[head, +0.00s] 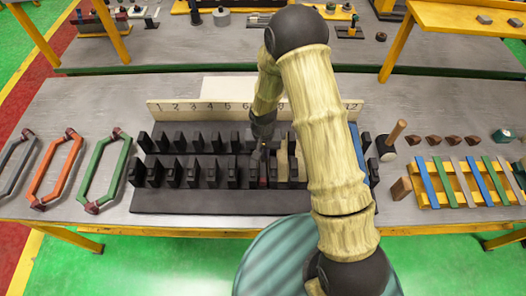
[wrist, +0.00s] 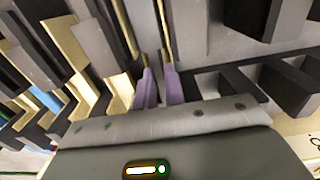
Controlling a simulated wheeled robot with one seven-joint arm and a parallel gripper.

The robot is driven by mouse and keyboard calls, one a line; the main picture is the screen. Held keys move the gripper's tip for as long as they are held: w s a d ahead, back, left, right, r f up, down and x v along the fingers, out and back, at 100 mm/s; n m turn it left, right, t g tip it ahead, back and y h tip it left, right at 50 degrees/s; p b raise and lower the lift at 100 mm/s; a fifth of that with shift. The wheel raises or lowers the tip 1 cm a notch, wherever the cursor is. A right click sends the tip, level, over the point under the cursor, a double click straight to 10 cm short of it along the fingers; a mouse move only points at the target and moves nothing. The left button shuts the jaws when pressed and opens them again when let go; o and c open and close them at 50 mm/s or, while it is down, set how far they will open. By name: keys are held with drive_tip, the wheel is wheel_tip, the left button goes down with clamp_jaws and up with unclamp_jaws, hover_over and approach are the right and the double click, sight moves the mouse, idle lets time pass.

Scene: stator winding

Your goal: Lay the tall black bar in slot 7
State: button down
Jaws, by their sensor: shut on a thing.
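The black slotted block (head: 200,203) lies mid-table, with two rows of upright black teeth. Behind it, the white number board (head: 190,112) shows 1 to 6 and 12; my arm covers the numbers between, including 7. My gripper (head: 263,150) points down among the teeth, just right of the 6, around where slot 7 lies. In the wrist view its purple fingertips (wrist: 160,88) are close together between dark teeth, shut on a narrow thing that I take for the tall black bar. The bar is mostly hidden, so I cannot tell how deep it sits.
Grey, orange (head: 57,168) and green (head: 103,170) coil frames lie at the left. Pale and blue pieces fill some slots right of my gripper.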

drive_tip(key=shift+f+b, duration=0.4)
drive_tip(key=shift+f, duration=0.05)
idle(0.9)
drive_tip(key=c, duration=1.4)
unclamp_jaws()
drive_tip(key=shift+r+p, duration=0.55)
drive_tip(key=shift+r, duration=0.25)
drive_tip(key=shift+r+p, duration=2.6)
drive_tip(key=shift+r, duration=1.2)
wheel_tip(320, 180, up, 17)
drive_tip(key=b, duration=0.4)
drive_tip(key=shift+r, duration=0.15)
